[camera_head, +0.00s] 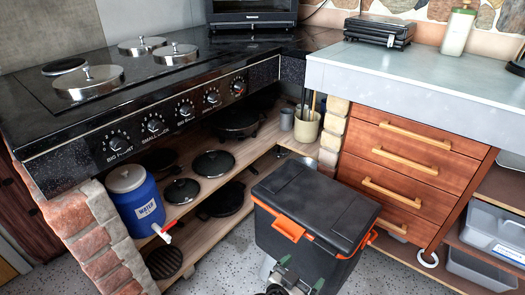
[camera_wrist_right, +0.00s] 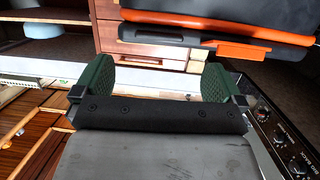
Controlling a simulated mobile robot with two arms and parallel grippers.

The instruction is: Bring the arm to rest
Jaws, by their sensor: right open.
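My right gripper (camera_head: 290,276) shows at the bottom edge of the head view, just in front of a black box with orange latches (camera_head: 318,205). Most of its arm is out of the picture. In the right wrist view the two green fingers of the gripper (camera_wrist_right: 155,80) stand wide apart with nothing between them. The box also shows there at the upper right (camera_wrist_right: 225,18), beyond the fingers; I cannot tell the exact gap. My left gripper is not in view.
A black stove (camera_head: 150,95) with lidded burners stands at the left, over shelves with pans and a blue water jug (camera_head: 136,204). A wooden drawer unit (camera_head: 412,165) under a pale counter (camera_head: 415,75) is at the right. Speckled floor (camera_head: 215,262) shows left of the box.

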